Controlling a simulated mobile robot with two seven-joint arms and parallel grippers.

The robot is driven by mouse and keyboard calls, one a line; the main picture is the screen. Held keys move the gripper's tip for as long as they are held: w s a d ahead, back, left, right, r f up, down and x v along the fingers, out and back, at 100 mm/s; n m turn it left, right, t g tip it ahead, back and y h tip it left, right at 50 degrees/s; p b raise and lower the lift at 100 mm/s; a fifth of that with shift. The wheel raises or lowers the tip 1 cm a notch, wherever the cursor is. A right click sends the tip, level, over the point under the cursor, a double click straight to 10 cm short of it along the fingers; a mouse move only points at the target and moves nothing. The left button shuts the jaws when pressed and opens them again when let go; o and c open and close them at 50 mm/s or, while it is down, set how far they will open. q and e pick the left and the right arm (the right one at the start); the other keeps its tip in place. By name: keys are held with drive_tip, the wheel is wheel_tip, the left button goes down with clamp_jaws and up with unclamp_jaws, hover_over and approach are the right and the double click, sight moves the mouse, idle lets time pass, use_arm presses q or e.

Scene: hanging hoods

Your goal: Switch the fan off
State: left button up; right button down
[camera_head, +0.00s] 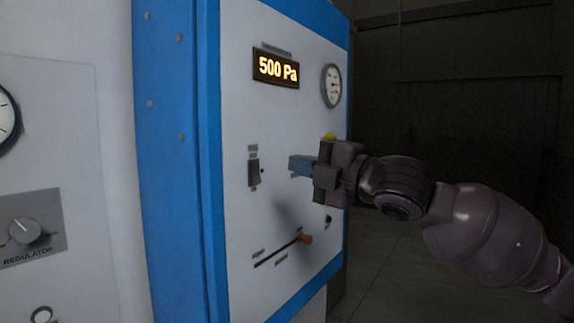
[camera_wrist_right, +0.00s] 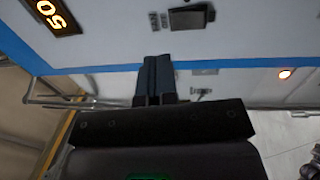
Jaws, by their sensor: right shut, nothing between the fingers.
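The white control panel (camera_head: 235,110) has a blue frame and a lit "500 Pa" display (camera_head: 276,68). My left gripper is not in view.
A slot with an orange-knobbed slider (camera_head: 305,239) lies below the gripper. A round gauge (camera_head: 332,85), a yellow button (camera_head: 329,136) and a small dark knob (camera_head: 328,218) are near the panel's right edge. A regulator knob (camera_head: 25,231) is on the left panel.

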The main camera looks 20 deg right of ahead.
drive_tip(key=v, duration=0.6)
drive_tip(key=shift+s+r, duration=0.2)
drive_tip(key=shift+r, duration=0.6)
